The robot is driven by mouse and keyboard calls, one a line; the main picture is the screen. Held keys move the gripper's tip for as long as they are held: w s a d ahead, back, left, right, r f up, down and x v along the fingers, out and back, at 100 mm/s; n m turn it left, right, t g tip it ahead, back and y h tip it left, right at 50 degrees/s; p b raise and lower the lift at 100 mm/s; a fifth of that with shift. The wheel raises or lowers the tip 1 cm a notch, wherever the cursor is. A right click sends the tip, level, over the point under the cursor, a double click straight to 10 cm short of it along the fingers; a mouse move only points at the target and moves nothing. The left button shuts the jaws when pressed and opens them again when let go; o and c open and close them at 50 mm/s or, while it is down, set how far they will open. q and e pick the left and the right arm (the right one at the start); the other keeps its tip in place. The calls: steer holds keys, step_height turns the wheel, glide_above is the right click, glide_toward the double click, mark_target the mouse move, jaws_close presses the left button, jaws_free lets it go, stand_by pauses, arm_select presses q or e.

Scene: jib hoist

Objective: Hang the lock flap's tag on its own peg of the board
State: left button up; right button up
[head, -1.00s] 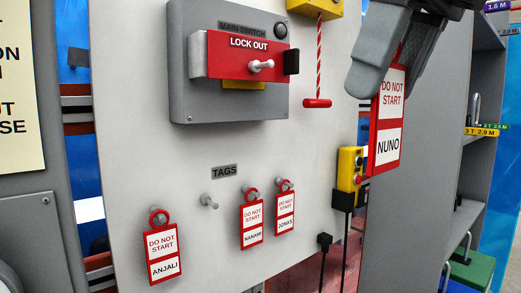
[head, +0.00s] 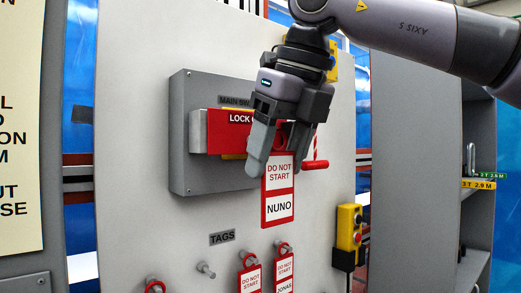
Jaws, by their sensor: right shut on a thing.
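My right gripper (head: 277,158) is shut on the red and white tag marked NUNO (head: 279,188), which hangs upright below the fingers. The top of the tag is hidden between the fingers. The gripper is in front of the main switch box and hides part of the red LOCK OUT flap (head: 215,133). Under the TAGS label on the pale board (head: 140,200), one bare peg (head: 206,270) shows, below and left of the held tag. My left gripper is not in view.
Tags hang on the pegs beside the bare one: one at left (head: 155,287) and two at right, NANAMI's place (head: 250,277) and JONAS (head: 284,270). A red pull handle (head: 315,165) is right of my fingers. A yellow control box (head: 348,228) is at the board's right edge.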

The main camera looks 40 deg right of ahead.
steer(key=w, duration=0.1)
steer(key=w+p, duration=0.1)
steer(key=w, duration=0.1)
steer(key=shift+w+d+f, duration=0.1)
steer(key=shift+w+d, duration=0.1)
steer(key=shift+w, duration=0.1)
steer(key=shift+f, duration=0.15)
steer(key=o, duration=1)
steer(key=shift+a+v, duration=0.2)
steer(key=shift+v, duration=1.6)
steer(key=shift+a+v, duration=0.25)
steer(key=shift+v, duration=1.5)
